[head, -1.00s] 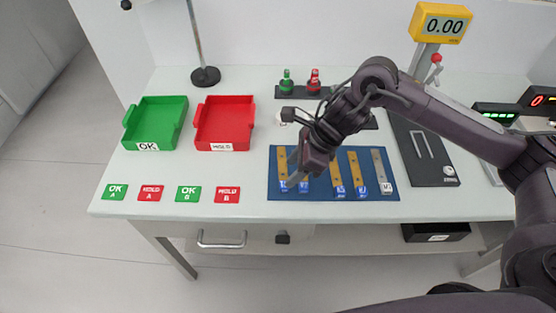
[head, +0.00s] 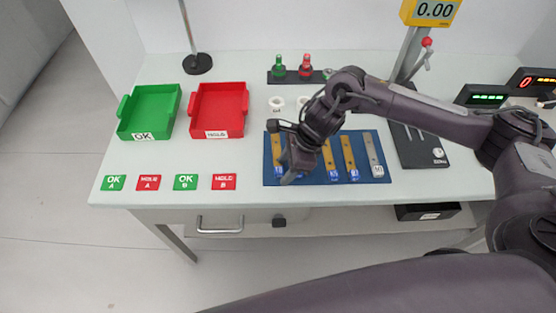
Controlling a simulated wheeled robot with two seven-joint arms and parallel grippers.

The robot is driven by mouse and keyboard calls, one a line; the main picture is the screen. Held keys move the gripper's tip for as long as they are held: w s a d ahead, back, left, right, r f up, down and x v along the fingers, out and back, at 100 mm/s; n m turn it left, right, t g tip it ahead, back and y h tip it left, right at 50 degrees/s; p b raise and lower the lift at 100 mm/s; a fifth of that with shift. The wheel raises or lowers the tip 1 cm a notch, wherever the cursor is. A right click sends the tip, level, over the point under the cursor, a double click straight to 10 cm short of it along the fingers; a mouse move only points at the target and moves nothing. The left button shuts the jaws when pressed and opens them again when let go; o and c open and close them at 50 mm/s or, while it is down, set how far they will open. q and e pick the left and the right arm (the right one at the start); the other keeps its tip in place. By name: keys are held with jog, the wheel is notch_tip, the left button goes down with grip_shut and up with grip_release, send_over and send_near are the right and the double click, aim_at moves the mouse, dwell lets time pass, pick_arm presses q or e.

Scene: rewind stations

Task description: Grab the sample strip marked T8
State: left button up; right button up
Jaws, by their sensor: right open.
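Several sample strips lie side by side on a blue mat (head: 310,178) on the table. Gold strips show at the mat's left (head: 277,150) and right of my gripper (head: 328,158) (head: 348,155); a grey strip (head: 372,150) lies at the right end. Each has a small label at its near end, too small to read surely, so I cannot tell which is T8. My right gripper (head: 289,178) points down over the left part of the mat, open, and hides part of the strips there. Its height above them is unclear. My left gripper is not in view.
A green OK tray (head: 122,132) and a red HOLD tray (head: 194,128) stand at the left. Green and red cards (head: 185,182) lie along the front edge. A bottle rack (head: 289,77), a dark plate (head: 432,157) and a yellow display (head: 432,10) stand behind and right.

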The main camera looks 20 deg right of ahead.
jog(key=c, duration=1.1)
jog(key=shift+o, duration=0.2)
jog(key=shift+r, duration=0.1)
